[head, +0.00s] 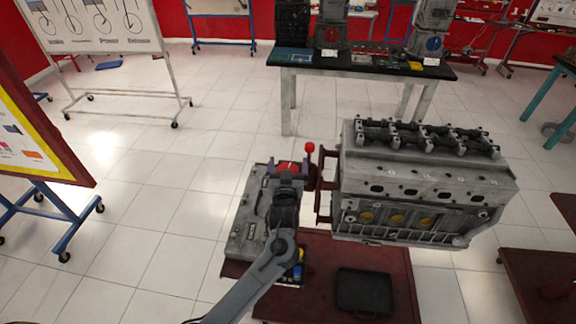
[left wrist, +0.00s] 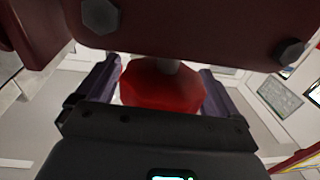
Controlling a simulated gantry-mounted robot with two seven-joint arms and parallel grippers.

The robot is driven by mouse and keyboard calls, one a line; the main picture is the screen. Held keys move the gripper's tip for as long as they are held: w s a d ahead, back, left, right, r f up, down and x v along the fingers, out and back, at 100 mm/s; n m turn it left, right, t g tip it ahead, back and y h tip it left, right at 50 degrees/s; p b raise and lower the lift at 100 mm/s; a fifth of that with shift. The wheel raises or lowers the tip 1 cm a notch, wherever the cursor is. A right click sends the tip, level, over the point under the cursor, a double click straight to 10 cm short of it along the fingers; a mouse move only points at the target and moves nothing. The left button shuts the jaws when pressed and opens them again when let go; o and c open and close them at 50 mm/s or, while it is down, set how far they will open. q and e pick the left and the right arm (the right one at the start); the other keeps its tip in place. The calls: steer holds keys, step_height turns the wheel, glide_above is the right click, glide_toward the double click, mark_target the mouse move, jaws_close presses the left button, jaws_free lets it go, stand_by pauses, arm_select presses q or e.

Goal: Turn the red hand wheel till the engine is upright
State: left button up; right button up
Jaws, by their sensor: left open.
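The grey engine (head: 420,190) is held at its left end by a dark red stand bracket (head: 326,180). Its valve gear (head: 425,135) faces up; I cannot tell if it is exactly level. The red hand wheel (head: 288,167) is mostly hidden by my left gripper (head: 287,169) in the head view. In the left wrist view the wheel (left wrist: 162,87) is a faceted red piece on a short grey shaft, between the two purple fingers of the open gripper (left wrist: 160,88). Gaps show beside the wheel. My right gripper is out of view.
A red ball knob (head: 309,148) stands close right of my gripper. A dark red base (head: 322,255) with a black tray (head: 364,291) lies below the engine. A dark-topped bench (head: 360,64) stands behind. Open tiled floor (head: 150,200) lies to the left.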

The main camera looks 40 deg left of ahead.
arm_select(q)
steer(key=shift+s, duration=0.1)
steer(key=v, duration=1)
steer(key=shift+s+d+p, duration=0.2)
steer(key=shift+s+p, duration=0.05)
steer(key=shift+p, duration=0.05)
